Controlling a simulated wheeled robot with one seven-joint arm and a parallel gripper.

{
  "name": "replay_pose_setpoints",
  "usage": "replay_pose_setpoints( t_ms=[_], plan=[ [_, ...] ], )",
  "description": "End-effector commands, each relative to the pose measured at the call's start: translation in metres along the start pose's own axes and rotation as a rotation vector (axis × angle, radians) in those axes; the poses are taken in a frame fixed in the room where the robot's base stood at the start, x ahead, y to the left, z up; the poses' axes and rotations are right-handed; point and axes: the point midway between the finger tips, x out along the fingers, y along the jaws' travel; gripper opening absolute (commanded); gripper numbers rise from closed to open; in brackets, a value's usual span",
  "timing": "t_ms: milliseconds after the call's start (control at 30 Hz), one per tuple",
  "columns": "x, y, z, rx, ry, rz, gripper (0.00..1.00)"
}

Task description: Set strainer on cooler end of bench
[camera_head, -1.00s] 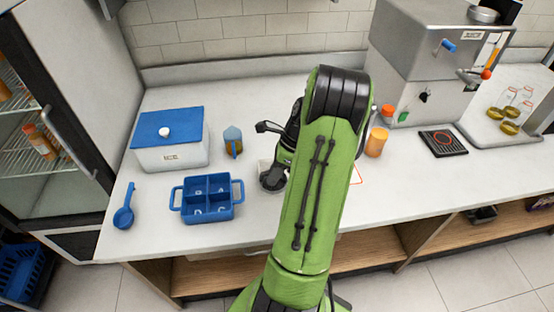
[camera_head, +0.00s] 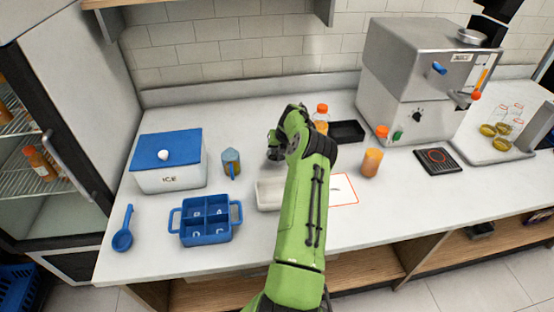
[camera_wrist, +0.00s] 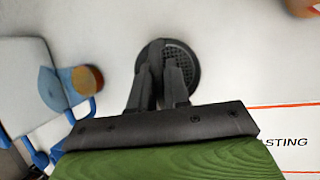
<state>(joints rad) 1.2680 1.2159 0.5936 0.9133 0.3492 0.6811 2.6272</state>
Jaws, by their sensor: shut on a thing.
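The strainer (camera_wrist: 187,72), a dark round piece with a mesh face, is at the fingertips in the wrist view. My gripper (camera_wrist: 160,70) is shut on it; the fingers cover its left part. In the head view my gripper (camera_head: 276,143) is over the middle of the bench, behind a white tray, and my arm partly hides it. Whether the strainer touches the bench is hard to tell. The cooler (camera_head: 170,178), a white box marked ICE with a blue lid, stands at the left end of the white bench (camera_head: 155,235).
A blue-handled jug (camera_head: 231,163) stands between cooler and gripper. A blue four-part caddy (camera_head: 207,218), a blue scoop (camera_head: 122,238) and the white tray (camera_head: 268,193) lie in front. An orange cup (camera_head: 371,162) and the juicer (camera_head: 405,85) are to the right. The bench behind the jug is clear.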

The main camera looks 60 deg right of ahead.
Motion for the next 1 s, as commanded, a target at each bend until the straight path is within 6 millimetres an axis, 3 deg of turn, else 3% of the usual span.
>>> replay_pose_setpoints(
  t_ms=[200, 533, 567, 700, 1000],
  plan=[
    [0.033, -0.007, -0.014, -0.001, 0.003, 0.001, 0.00],
    [0.037, -0.008, -0.016, -0.003, 0.001, 0.001, 0.00],
    [0.036, -0.008, -0.016, -0.003, 0.001, 0.001, 0.19],
    [0.036, -0.007, -0.015, -0.003, 0.001, 0.001, 0.41],
    [0.033, -0.007, -0.014, -0.003, 0.001, 0.001, 0.42]
  ],
)
